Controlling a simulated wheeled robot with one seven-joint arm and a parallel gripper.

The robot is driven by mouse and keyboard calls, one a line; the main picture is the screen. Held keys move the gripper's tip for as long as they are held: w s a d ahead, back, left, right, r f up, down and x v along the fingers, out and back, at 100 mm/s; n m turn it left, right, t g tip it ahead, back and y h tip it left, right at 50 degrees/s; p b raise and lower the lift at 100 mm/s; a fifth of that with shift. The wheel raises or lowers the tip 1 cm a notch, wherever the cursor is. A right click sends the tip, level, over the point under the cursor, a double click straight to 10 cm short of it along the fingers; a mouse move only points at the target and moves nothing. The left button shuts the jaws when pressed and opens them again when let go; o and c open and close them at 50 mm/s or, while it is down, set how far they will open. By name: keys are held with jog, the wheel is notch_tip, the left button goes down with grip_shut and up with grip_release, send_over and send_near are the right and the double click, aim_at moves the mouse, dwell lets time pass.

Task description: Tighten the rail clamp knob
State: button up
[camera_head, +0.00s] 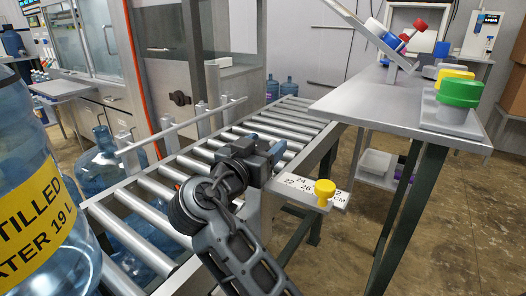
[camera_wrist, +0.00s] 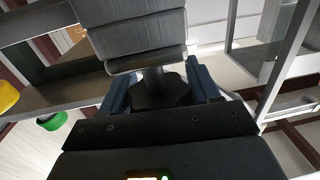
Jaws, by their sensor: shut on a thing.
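My gripper (camera_head: 274,150) is over the near right side of the roller conveyor, its blue fingers by the side rail. In the wrist view, my gripper (camera_wrist: 160,88) is shut on a dark, many-sided knob (camera_wrist: 155,92). A short dark stem joins this knob to grey blocks (camera_wrist: 135,35) beyond it. In the head view, the knob is hidden behind my fingers and wrist. I cannot tell how tight it is. A yellow knob (camera_head: 324,188) stands apart on a plate with a centimetre scale (camera_head: 299,184), right of my gripper.
The roller conveyor (camera_head: 150,207) runs away from me, with a guide rail (camera_head: 183,125) on its left. A large labelled water jug (camera_head: 60,245) is close at left. A metal table (camera_head: 400,100) with green and yellow caps (camera_head: 460,90) stands at right. Floor at lower right is clear.

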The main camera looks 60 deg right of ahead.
jog(key=m+g+b, duration=0.1)
jog(key=g, duration=0.1)
jog(key=shift+s+f+m+g+b, duration=0.1)
jog(key=shift+f+m+g+b, duration=0.15)
jog(key=shift+m+g+b, duration=0.15)
jog(key=shift+s+r+m+g+b, duration=0.15)
jog(key=shift+m+g+b, duration=0.2)
jog(key=shift+g, duration=0.3)
jog(key=shift+s+r+m+g+b, duration=0.1)
jog(key=shift+m+g+b, duration=0.05)
jog(key=shift+m+g, duration=0.4)
jog(key=o, duration=1)
jog(key=shift+c, duration=0.2)
jog(key=w+a, duration=0.1)
jog(key=a, duration=0.6)
jog(key=shift+w+a, duration=0.25)
jog(key=shift+a, duration=0.1)
